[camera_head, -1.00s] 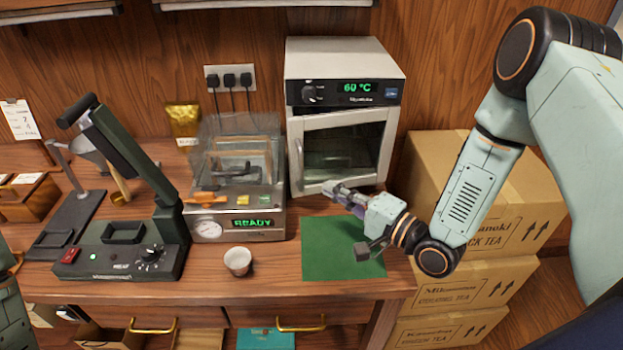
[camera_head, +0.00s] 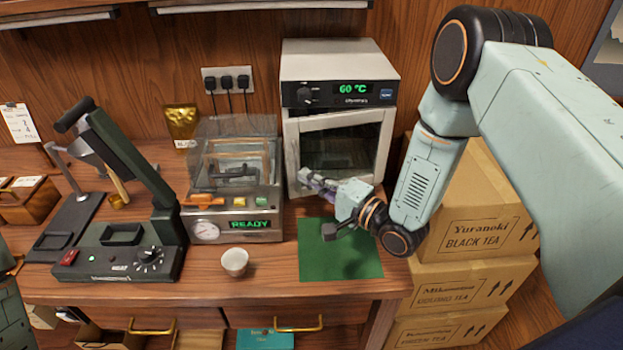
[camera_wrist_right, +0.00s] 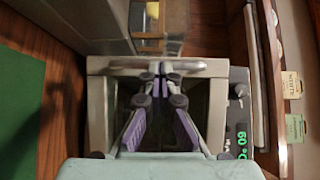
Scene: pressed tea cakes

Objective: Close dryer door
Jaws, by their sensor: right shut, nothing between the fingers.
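The dryer (camera_head: 340,62) is a pale box with a green 60 °C display, standing at the back of the table. Its glass-fronted door (camera_head: 378,125) covers the front and looks shut or nearly shut; I cannot tell whether a thin gap remains. My right gripper (camera_head: 304,177) is shut and empty, with its tips at the lower left part of the door. In the right wrist view, the fingertips (camera_wrist_right: 160,72) are at the pale door frame (camera_wrist_right: 100,66); contact is not certain. My left gripper is not in view.
A green mat (camera_head: 340,262) lies below my right gripper. A small white cup (camera_head: 235,262) stands to its left. The sealing machine with the READY display (camera_head: 250,224) stands close left of the dryer. Stacked cartons (camera_head: 470,270) stand at the right.

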